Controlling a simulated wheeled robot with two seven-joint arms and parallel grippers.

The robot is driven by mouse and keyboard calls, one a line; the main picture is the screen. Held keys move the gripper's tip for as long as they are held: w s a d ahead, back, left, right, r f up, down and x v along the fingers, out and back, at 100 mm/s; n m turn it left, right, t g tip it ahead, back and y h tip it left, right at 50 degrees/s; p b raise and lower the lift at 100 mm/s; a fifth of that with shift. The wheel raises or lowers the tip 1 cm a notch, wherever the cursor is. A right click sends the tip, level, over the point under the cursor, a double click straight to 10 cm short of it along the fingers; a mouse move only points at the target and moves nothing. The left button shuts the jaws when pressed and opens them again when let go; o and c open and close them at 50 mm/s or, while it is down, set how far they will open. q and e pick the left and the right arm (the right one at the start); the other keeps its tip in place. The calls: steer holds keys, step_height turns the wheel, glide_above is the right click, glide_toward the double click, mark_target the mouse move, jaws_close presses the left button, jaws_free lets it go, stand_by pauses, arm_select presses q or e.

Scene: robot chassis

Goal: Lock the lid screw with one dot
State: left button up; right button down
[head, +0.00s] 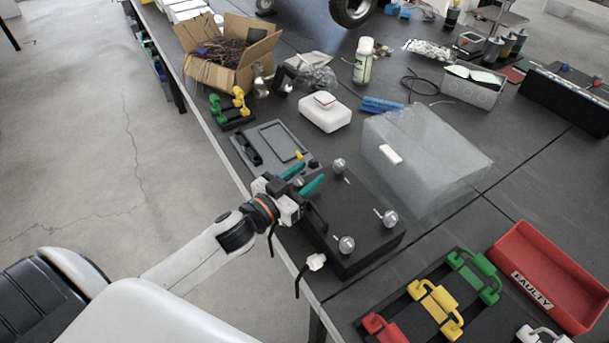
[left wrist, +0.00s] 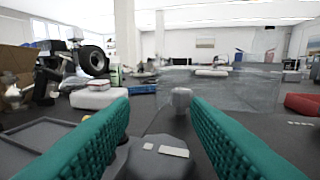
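A black box with a flat lid (head: 365,222) stands near the table's front edge. Silver lid screws with round heads stand on it: one at the back (head: 339,165), one at the right (head: 390,219) and one at the front (head: 346,244). I cannot make out their dots. My left gripper (head: 306,179) is open over the box's left side, its two teal fingers apart. In the left wrist view, one silver screw (left wrist: 181,101) shows between and beyond the fingers. A dark rounded part with two white marks (left wrist: 160,158) lies nearer, low between them. My right gripper is not in view.
A grey tray (head: 272,147) lies beside the box at the back left. Coloured padlock-like pieces (head: 437,307) and a red FAULTY bin (head: 550,272) are at the front right. A cardboard box (head: 235,60) stands farther back.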

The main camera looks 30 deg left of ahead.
arm_select(q)
steer(key=c, duration=0.8)
steer(key=shift+c, duration=0.2)
